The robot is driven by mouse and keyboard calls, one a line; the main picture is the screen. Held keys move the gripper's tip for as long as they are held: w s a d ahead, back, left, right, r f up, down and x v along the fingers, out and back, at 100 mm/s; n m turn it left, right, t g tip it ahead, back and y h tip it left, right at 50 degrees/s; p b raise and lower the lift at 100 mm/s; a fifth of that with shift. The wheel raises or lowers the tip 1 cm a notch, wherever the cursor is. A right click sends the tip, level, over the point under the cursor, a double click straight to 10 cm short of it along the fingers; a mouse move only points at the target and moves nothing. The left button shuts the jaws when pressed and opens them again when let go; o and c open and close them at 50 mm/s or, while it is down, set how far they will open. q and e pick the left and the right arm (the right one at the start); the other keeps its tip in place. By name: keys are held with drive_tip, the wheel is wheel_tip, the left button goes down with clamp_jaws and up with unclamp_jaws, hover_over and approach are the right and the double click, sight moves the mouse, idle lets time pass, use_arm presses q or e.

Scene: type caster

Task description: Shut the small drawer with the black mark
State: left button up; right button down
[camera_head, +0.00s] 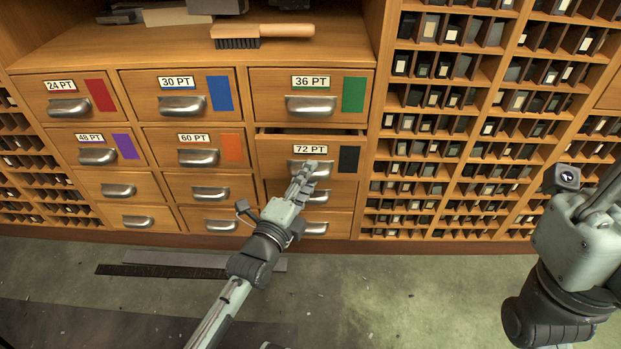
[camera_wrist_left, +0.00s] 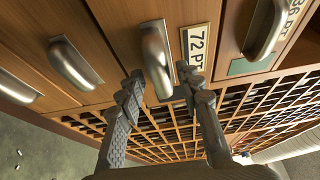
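The small drawer with the black mark (camera_head: 348,159) is labelled 72 PT and stands out a little from the cabinet, with a dark gap along its top. Its metal handle (camera_head: 318,168) is partly hidden behind my left gripper (camera_head: 307,170). In the left wrist view the handle (camera_wrist_left: 157,62) lies between the spread fingertips of my left gripper (camera_wrist_left: 162,82). The fingers are apart; I cannot tell whether they touch the handle. My right gripper (camera_head: 604,199) is at the right edge, away from the cabinet, its fingertips cut off.
The 36 PT drawer (camera_head: 268,95) above and the 60 PT drawer (camera_head: 166,145) beside it look shut. A brush (camera_head: 275,31) lies on the cabinet top. Type racks (camera_head: 440,125) stand to the right. Flat dark strips (camera_head: 150,271) lie on the floor, which is otherwise largely clear.

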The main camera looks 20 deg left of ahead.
use_arm(q)
drive_tip(key=shift+w+d, duration=0.1)
drive_tip(key=shift+w, duration=0.4)
drive_tip(key=shift+c, duration=0.3)
clamp_jaws()
